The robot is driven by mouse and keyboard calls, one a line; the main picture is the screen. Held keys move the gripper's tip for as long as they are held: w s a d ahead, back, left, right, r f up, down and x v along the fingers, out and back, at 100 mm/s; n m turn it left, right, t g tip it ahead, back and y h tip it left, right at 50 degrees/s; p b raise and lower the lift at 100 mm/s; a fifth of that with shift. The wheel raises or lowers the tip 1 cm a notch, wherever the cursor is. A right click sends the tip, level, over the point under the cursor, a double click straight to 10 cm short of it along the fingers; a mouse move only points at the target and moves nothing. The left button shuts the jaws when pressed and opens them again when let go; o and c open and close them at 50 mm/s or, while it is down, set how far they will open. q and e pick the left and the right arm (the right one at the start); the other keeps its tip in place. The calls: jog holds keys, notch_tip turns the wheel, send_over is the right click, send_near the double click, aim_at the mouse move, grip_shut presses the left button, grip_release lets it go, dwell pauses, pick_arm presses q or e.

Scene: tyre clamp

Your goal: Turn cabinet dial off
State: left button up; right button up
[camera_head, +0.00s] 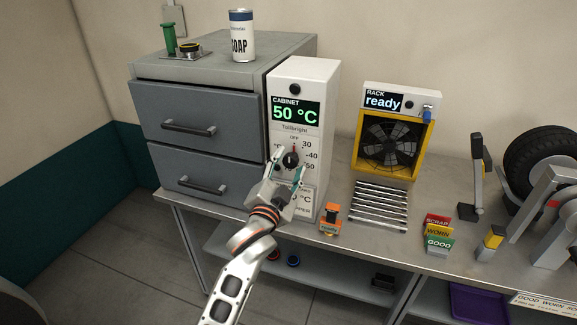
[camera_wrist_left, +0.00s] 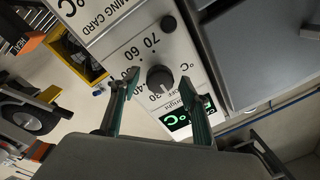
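The cabinet (camera_head: 328,110) is a tall white panel beside grey drawers. Its green display (camera_head: 296,113) reads 50 °C. The black dial (camera_head: 291,160) sits below it, within a printed scale with OFF at the top and temperatures around it; a small red mark shows near OFF. My left gripper (camera_head: 287,168) is in front of the dial, its fingers parted on either side. In the left wrist view the dial (camera_wrist_left: 160,79) lies between the spread fingers, slightly beyond the tips, with visible gaps. I cannot tell exactly where the dial's pointer stands. My right gripper is not in view.
Grey drawers (camera_head: 200,122) stand left of the cabinet with a soap can (camera_head: 242,36) on top. On the bench to the right are an orange-black item (camera_head: 330,219), metal bars (camera_head: 378,206), a yellow fan rack (camera_head: 400,140), coloured blocks (camera_head: 438,233) and a tyre (camera_head: 550,160).

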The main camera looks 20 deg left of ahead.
pick_arm(q)
jog(key=shift+s+f, duration=0.1)
jog(key=shift+s, duration=0.1)
jog(key=s, duration=1.1)
jog(key=shift+s+f, duration=0.3)
jog(key=shift+f, duration=0.05)
jog(key=s+a+f+n+g, duration=0.1)
jog(key=s+f+g, duration=0.1)
jog(key=s+f, duration=0.4)
jog(key=s+a+f+n+g+h, duration=0.1)
jog(key=s+f, duration=0.6)
jog(key=f, duration=1)
jog(key=s+f+n+g+h, duration=0.1)
jog(key=s+f+g, duration=0.4)
jog(key=f, duration=0.7)
jog(key=shift+s+a+n, duration=0.4)
jog(key=shift+s+n, duration=0.4)
jog(key=shift+s, duration=0.45)
